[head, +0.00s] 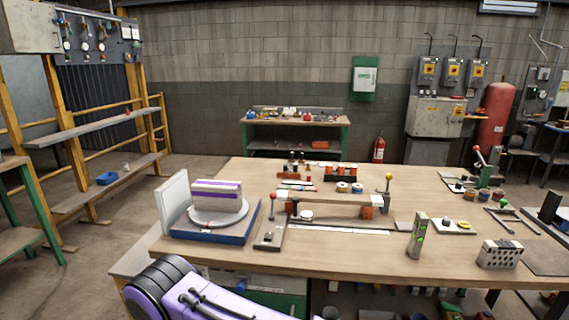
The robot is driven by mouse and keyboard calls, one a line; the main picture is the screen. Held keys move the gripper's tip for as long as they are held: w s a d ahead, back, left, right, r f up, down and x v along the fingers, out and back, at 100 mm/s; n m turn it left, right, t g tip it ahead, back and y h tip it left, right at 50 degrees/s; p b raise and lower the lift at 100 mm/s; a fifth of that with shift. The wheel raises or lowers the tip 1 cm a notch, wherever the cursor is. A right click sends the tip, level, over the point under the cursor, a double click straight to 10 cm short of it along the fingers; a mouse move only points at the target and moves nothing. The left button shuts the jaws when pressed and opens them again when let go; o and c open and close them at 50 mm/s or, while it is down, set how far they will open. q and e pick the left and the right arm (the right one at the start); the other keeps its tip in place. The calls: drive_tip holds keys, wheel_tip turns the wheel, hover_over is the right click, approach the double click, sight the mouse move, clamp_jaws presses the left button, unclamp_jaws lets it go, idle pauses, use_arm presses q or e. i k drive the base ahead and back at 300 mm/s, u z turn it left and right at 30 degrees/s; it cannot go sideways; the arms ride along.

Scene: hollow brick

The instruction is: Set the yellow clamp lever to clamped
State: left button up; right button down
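A lever with a yellow ball knob (389,176) stands close to upright on the workbench (345,255), at the right end of a raised pale bar (331,198). A second lever with a red knob (272,196) rises from a grey plate left of the bar. A purple and black arm link of mine shows at the bottom left, in front of the bench. Neither of my grippers is in view.
A grey and purple block (216,195) sits on a round turntable on a blue base at the bench's left. An upright grey block with green spots (418,236) and a perforated block (500,254) stand front right. The front middle of the bench is clear.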

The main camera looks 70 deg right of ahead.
sight(389, 177)
drive_tip(key=u, duration=0.7)
drive_tip(key=k, duration=1.95)
drive_tip(key=z, duration=1.85)
